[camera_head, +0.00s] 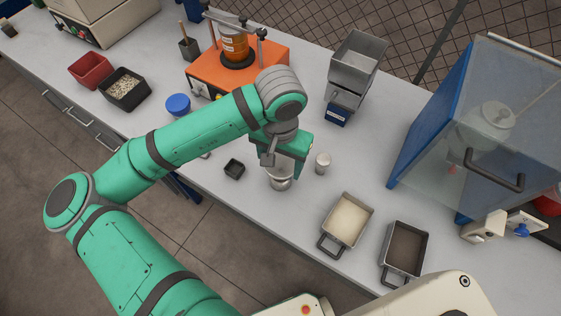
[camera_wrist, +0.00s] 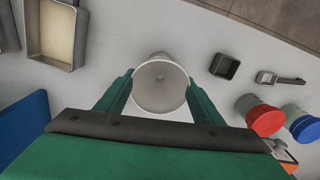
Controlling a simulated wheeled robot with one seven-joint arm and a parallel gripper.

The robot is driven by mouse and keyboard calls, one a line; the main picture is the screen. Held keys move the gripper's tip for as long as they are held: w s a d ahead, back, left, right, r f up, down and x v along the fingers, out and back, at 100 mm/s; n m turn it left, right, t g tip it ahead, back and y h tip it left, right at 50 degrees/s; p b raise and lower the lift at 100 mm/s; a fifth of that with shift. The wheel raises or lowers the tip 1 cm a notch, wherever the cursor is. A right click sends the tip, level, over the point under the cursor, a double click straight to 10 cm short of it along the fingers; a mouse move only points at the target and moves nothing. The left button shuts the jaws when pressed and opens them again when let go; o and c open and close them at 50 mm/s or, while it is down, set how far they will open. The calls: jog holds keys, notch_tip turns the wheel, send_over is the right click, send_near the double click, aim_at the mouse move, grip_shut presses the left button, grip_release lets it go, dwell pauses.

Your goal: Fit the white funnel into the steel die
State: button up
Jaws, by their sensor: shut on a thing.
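My gripper (camera_head: 285,165) is shut on the white funnel (camera_wrist: 160,88), with one green finger on each side of it in the wrist view (camera_wrist: 160,97). I look down into the funnel's round mouth and see a small hole at its centre. In the head view a grey steel cylinder (camera_head: 281,184), which looks like the steel die, stands on the bench directly below my gripper. My gripper partly covers it. Whether the funnel touches the die or sits in it cannot be told. The funnel mostly hides what is under it in the wrist view.
A small pale cylinder (camera_head: 322,163) stands close right of my gripper, and a small black tray (camera_head: 234,168) to its left. A tray of pale powder (camera_head: 366,208) and a dark tray (camera_head: 424,237) lie right. A clear-fronted blue cabinet (camera_head: 405,150) stands further right.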

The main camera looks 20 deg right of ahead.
aim_at(280, 172)
jog(key=shift+s+a+f, duration=0.1)
jog(key=shift+s+f, duration=0.05)
jog(key=shift+f, duration=0.2)
dwell(0.5)
jog(key=shift+f, duration=1.15)
dwell(1.6)
jog(key=o, duration=1.1)
jog(key=shift+r, duration=3)
